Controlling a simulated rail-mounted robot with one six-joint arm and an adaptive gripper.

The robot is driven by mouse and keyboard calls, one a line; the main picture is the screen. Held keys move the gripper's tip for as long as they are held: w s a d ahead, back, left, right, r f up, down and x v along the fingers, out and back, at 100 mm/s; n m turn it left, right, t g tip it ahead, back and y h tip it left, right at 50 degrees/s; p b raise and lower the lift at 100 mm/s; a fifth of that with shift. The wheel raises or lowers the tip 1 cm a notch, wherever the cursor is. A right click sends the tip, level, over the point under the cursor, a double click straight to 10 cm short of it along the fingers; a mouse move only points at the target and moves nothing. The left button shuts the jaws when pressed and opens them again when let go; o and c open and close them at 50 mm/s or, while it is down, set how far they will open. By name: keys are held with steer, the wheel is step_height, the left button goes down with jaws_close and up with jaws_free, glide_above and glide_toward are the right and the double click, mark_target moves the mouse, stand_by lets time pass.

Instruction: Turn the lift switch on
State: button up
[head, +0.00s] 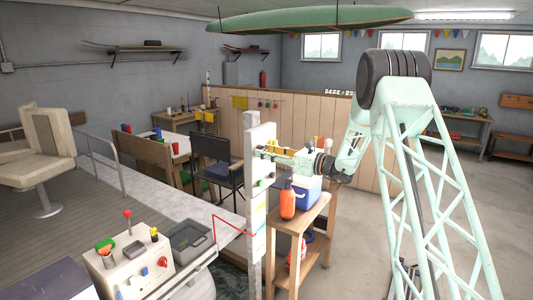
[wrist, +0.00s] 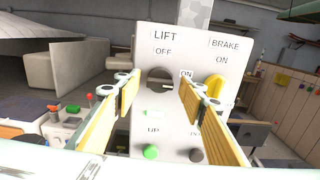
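The lift switch (wrist: 160,77) is a dark round knob on a pale control panel (wrist: 175,45), under the words LIFT and OFF, with ON to its right. A pale mark shows on the knob's lower right; I cannot tell its exact setting. My gripper (wrist: 160,93) is open, its yellow-padded fingers apart to the left and right of the knob in the picture. I see no clear contact. In the head view my gripper (head: 264,152) is beside the pale post (head: 257,205), and the knob is hidden there.
A yellow brake knob (wrist: 215,87) is close to the right finger. A green button (wrist: 151,152) and a dark button (wrist: 197,155) sit lower on the panel. An orange bottle (head: 288,201) and a blue cooler (head: 307,190) stand on a wooden stand (head: 305,220) below my arm.

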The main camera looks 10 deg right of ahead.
steer(key=shift+s+d, duration=0.1)
steer(key=v, duration=1.1)
steer(key=shift+s+d, duration=0.2)
steer(key=shift+s, duration=0.1)
stand_by(0.4)
